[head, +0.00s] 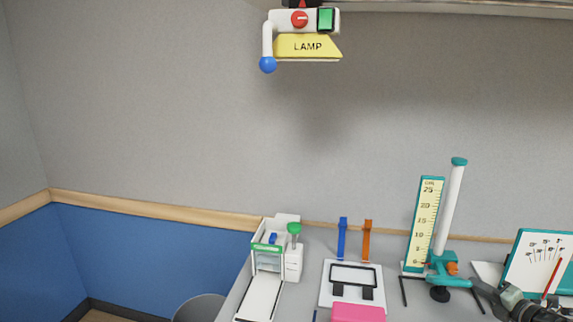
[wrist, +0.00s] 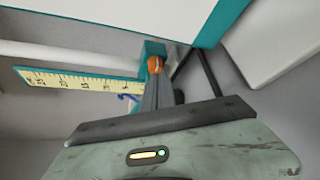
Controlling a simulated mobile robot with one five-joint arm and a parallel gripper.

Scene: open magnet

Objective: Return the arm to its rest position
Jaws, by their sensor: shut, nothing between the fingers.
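My gripper (head: 480,286) is at the lower right in the head view, with part of my dark arm behind it. It is shut and empty. In the wrist view its closed grey fingers (wrist: 153,92) point up the picture towards an orange knob (wrist: 155,64). The fingertips overlap the knob's lower edge there; I cannot tell whether they touch it. In the head view the orange knob (head: 453,268) sits on a teal clamp (head: 440,262) on a white post (head: 450,207), just left of my gripper.
A yellow ruler (head: 425,222) stands beside the post. A dial board (head: 538,262) is close on the right. A small white machine (head: 268,264), blue and orange strips (head: 342,238) and a pink block (head: 357,312) are further left. A LAMP box (head: 307,46) hangs above.

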